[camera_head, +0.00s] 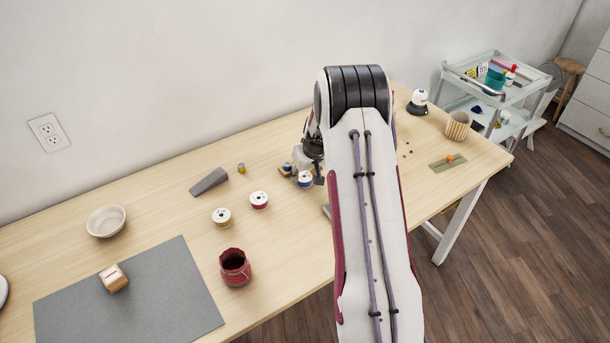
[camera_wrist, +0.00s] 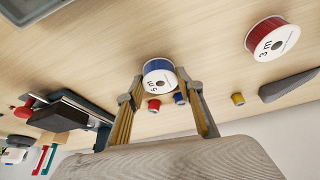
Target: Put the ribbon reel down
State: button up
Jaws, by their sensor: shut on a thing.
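A white ribbon reel wound with blue ribbon (camera_head: 305,181) is at my gripper, near the middle of the table. In the wrist view the blue ribbon reel (camera_wrist: 158,72) sits between the two fingertips, its printed white face towards the camera. My gripper (camera_wrist: 160,88) is shut on it. In the head view my gripper (camera_head: 314,168) is partly hidden behind my arm. I cannot tell whether the reel touches the tabletop.
A red reel (camera_head: 259,200) and a yellow reel (camera_head: 221,217) stand left of my gripper. A grey wedge (camera_head: 209,182) and small yellow spool (camera_head: 241,168) lie behind them. A dark red pot (camera_head: 235,267) is nearer the front. Bare tabletop lies between.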

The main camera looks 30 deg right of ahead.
jog(key=shift+f, duration=0.1)
jog(key=o, duration=1)
jog(key=shift+o, duration=0.2)
jog(key=v, duration=1.2)
